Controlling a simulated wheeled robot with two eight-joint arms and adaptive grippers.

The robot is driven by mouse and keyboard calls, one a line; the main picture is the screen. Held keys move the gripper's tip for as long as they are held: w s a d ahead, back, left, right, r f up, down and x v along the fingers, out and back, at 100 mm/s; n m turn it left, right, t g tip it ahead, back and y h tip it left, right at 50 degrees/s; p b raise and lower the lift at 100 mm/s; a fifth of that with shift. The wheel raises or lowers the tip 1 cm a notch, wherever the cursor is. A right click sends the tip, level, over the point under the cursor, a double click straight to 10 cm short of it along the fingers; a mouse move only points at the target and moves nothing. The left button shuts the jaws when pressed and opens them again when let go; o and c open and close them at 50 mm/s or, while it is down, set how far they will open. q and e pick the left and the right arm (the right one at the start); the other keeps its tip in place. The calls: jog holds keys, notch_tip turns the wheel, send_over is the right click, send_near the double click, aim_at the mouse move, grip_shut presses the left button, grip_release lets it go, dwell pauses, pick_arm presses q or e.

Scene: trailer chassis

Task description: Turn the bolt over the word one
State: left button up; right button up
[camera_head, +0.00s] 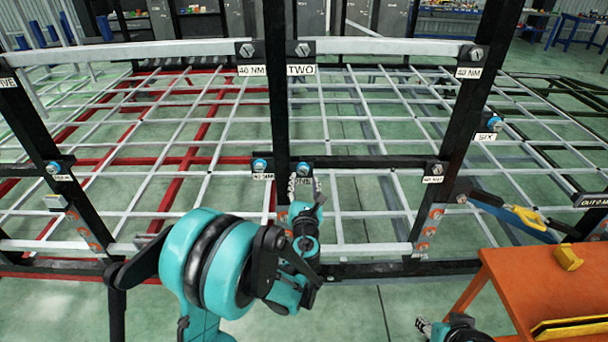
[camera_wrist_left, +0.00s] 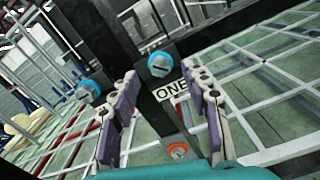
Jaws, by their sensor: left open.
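The bolt over the word ONE (camera_head: 303,168) has a blue head and sits on the dark frame upright in the head view. It also shows in the left wrist view (camera_wrist_left: 159,64), above the white ONE label (camera_wrist_left: 171,88). My left gripper (camera_head: 304,187) is open just in front of this bolt. In the left wrist view its two fingers (camera_wrist_left: 165,78) stand apart, with the bolt beyond and between their tips, apparently not touched. My right gripper (camera_head: 440,328) shows only in part at the bottom edge; its jaw state is unclear.
Another blue bolt (camera_head: 260,165) sits just left, over a 40 NM label. A silver bolt (camera_head: 303,49) is above the TWO label. White rails and black uprights surround the arm. An orange table (camera_head: 535,295) with a yellow object (camera_head: 568,257) stands at right.

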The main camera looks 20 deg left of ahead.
aim_at(304, 170)
pick_arm(q)
jog(key=x, duration=0.4)
jog(key=shift+w+a, duration=0.15)
jog(key=shift+w, duration=0.25)
grip_shut()
jog(key=shift+n+b, duration=0.4)
